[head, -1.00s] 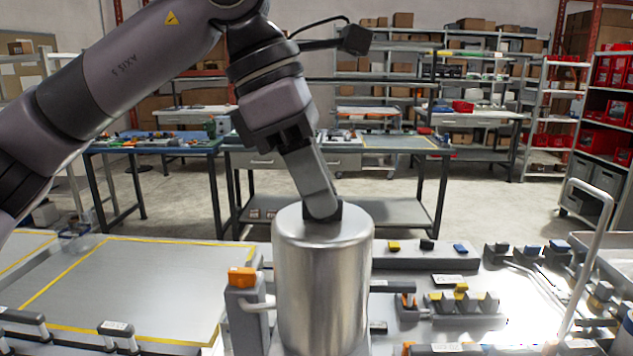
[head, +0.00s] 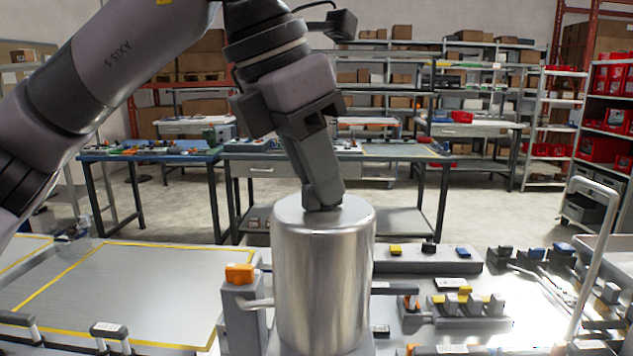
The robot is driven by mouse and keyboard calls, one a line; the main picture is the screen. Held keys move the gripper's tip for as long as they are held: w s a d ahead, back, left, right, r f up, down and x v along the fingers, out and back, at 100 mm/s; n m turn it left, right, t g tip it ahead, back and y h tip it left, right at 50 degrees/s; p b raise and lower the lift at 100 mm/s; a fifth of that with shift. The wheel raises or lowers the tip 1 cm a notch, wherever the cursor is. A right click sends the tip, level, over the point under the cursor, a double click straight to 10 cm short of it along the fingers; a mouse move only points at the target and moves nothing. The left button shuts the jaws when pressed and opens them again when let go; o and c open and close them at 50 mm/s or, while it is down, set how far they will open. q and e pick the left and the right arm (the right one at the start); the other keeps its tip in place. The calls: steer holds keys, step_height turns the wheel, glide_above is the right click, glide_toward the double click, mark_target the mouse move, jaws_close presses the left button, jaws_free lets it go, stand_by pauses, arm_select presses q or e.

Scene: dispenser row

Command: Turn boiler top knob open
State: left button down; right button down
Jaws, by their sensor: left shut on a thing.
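The boiler (head: 322,280) is a shiny metal cylinder standing upright in the middle foreground of the head view. Its top knob is a small dark piece at the centre of the lid, mostly hidden by my fingers. My left gripper (head: 322,205) reaches down from above, tilted, with its fingertips at the lid's centre. It is shut on the knob. My right gripper is not in view.
An orange-topped grey post (head: 240,300) stands close left of the boiler. A yellow-taped board (head: 120,290) lies further left. Right of it are blocks with coloured buttons (head: 430,258) and a tall pale handle (head: 590,250). Workbenches and shelves stand behind.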

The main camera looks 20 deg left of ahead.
arm_select(q)
steer(key=n+y+b, duration=0.1)
steer(key=n, duration=0.2)
steer(key=n+t+y+b, duration=0.1)
steer(key=n, duration=0.2)
steer(key=shift+s+d+n, duration=0.1)
steer(key=shift+d+n, duration=0.1)
steer(key=shift+n, duration=0.1)
steer(key=shift+r+n+y, duration=0.1)
steer(key=shift+n+y, duration=0.6)
steer(key=shift+n, duration=0.5)
steer(key=shift+n+y, duration=0.4)
steer(key=shift+n, duration=0.7)
steer(key=c, duration=1.1)
jaws_free()
steer(key=shift+d, duration=0.1)
steer(key=p+v, duration=0.1)
steer(key=v, duration=0.6)
